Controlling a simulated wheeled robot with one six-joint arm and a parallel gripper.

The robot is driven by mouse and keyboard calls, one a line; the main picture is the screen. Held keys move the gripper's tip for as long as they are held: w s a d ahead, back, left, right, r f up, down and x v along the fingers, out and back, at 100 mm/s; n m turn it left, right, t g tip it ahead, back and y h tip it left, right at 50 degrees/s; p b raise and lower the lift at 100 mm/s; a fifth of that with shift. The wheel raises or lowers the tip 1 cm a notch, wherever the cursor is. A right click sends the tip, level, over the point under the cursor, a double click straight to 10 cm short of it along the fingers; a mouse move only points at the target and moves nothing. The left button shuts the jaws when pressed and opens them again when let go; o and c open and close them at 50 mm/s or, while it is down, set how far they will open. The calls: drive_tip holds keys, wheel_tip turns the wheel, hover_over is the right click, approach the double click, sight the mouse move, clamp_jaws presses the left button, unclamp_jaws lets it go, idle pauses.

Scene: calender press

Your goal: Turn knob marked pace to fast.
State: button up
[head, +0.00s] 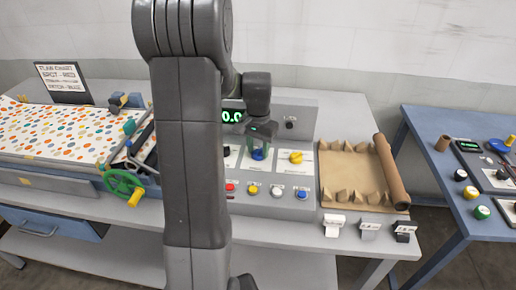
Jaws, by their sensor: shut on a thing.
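A grey control panel (311,126) stands on the bench with several knobs and buttons. My gripper (259,146) points down at the panel and is shut on a blue knob (258,155) set on a white label plate. The fingers partly cover the knob, so its pointer direction cannot be told. A yellow knob (296,157) sits on its own plate just to the right, apart from my gripper. The plate lettering is too small to read, so I cannot tell which knob is marked pace.
Push buttons, including a red one (230,187) and a blue one (302,194), line the panel's front. A brown paper roll (391,172) lies right. A green handwheel (124,186) and spotted sheet (60,135) are left. My arm hides the panel's left part.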

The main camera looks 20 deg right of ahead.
sight(258, 150)
drive_tip(key=shift+m, duration=0.7)
drive_tip(key=o, duration=1)
wheel_tip(258, 150, up, 14)
drive_tip(key=shift+b, duration=0.45)
wheel_tip(258, 150, down, 14)
drive_tip(key=shift+p, duration=0.4)
